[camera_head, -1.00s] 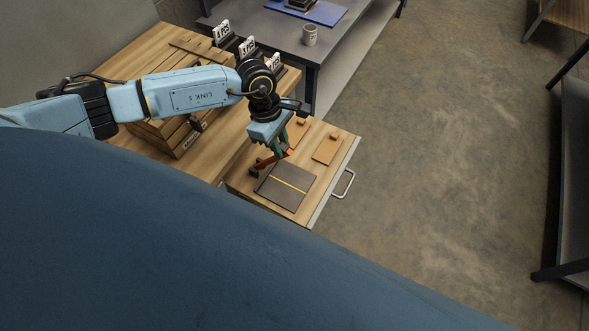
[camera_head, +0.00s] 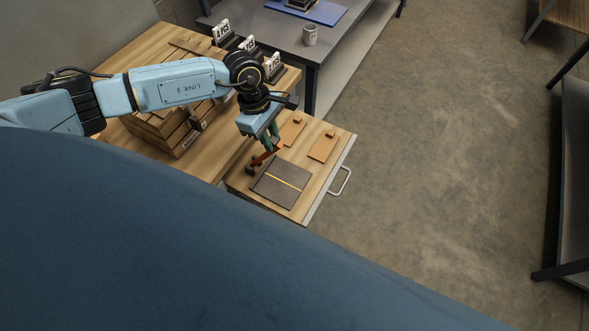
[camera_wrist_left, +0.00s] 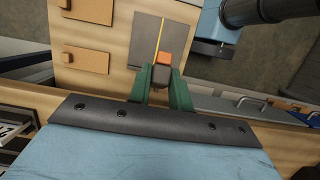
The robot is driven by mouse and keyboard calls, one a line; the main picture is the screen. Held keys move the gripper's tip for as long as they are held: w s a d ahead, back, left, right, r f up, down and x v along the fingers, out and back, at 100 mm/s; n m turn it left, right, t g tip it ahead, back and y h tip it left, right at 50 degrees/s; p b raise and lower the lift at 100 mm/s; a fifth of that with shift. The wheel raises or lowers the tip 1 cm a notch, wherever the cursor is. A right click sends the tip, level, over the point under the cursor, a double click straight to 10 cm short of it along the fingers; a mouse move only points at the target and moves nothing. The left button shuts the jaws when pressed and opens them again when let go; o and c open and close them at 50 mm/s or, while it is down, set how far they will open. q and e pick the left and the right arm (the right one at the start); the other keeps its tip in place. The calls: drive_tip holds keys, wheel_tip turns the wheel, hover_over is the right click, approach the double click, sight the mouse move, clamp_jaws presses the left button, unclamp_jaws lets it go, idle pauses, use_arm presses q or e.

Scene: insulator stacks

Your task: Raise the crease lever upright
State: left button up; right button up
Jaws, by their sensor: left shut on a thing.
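The crease lever (camera_head: 264,157) is a red-orange bar on a small dark mount beside a dark grey plate (camera_head: 275,192) with a yellow line. It stands tilted, not upright. My left gripper (camera_head: 273,143) has its green fingers shut on the lever's free end. In the left wrist view the orange lever end (camera_wrist_left: 165,59) shows at the tips of the green fingers, and the yellow-lined plate (camera_wrist_left: 146,36) lies beyond. The fingers partly hide the lever.
The plate lies on a wooden pull-out board (camera_head: 312,180) with a metal handle (camera_head: 340,181). Two tan panels with small knobs (camera_head: 323,147) lie behind it. A slatted wooden box (camera_head: 172,135) stands left. A grey table with a mug (camera_head: 310,36) is behind.

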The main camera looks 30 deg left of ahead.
use_arm(q)
drive_tip(key=o, duration=0.8)
drive_tip(key=shift+d, duration=0.1)
drive_tip(key=shift+d+r+p, duration=0.5)
drive_tip(key=shift+d+r, duration=0.15)
drive_tip(key=shift+r, duration=0.05)
drive_tip(key=shift+s+d+r+p, duration=0.1)
drive_tip(key=shift+d+r+p, duration=0.45)
drive_tip(key=shift+d+r, duration=0.45)
drive_tip(key=shift+d+r+p, duration=0.55)
drive_tip(key=shift+d+r, duration=0.1)
drive_tip(key=shift+d, duration=0.5)
